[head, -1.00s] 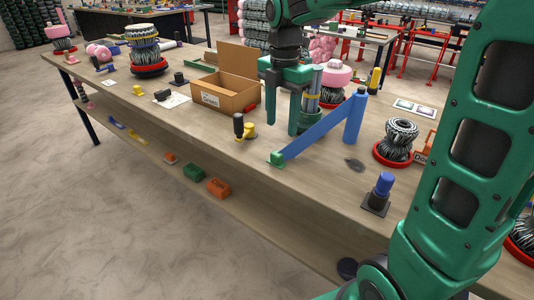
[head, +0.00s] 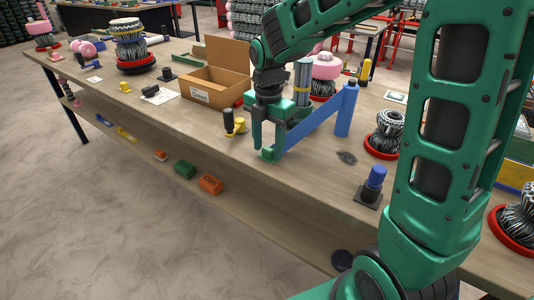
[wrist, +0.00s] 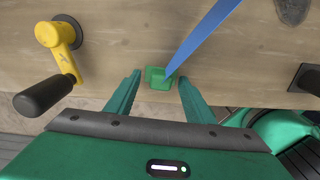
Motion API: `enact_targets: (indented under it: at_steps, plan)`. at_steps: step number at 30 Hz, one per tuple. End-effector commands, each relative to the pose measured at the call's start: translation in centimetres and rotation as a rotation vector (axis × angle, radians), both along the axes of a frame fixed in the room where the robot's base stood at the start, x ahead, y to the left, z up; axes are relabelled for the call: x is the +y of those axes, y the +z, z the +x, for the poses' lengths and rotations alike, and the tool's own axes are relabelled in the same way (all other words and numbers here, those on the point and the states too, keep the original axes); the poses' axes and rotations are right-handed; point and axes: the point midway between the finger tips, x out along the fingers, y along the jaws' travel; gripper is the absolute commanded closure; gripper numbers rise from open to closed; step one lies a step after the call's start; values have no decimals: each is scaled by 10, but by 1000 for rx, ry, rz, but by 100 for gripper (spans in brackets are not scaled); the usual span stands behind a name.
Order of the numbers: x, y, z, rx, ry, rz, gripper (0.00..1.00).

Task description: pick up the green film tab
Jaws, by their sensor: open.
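The green film tab (wrist: 159,78) lies at the end of a blue strip (wrist: 200,38) near the table's front edge. In the head view the tab (head: 267,154) sits at the lower left end of the strip, which runs to an upright blue roll (head: 346,108). My gripper (wrist: 158,88) is open, with one finger on each side of the tab in the wrist view. In the head view my gripper (head: 267,142) is right at the tab. I cannot tell how far the fingertips are above the table.
A yellow crank with a black handle (wrist: 58,35) stands left of my gripper. A blue-topped black post (head: 374,182) stands to the right near the edge. A cardboard box (head: 217,82) is behind to the left.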

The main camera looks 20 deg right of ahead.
Motion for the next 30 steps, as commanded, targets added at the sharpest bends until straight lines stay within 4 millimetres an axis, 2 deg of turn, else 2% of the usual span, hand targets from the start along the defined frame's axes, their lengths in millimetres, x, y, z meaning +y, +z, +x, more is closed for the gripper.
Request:
enact_targets:
  at_steps: [3, 9, 11, 15, 30]
  plan:
    - [0, -6, 0, 1, 0, 0, 52]
    - [0, -6, 0, 0, 0, 0, 52]
    - [0, -6, 0, 0, 0, 0, 64]
    - [0, -6, 0, 0, -1, 0, 95]
    - [-1, 0, 0, -2, -1, 0, 95]
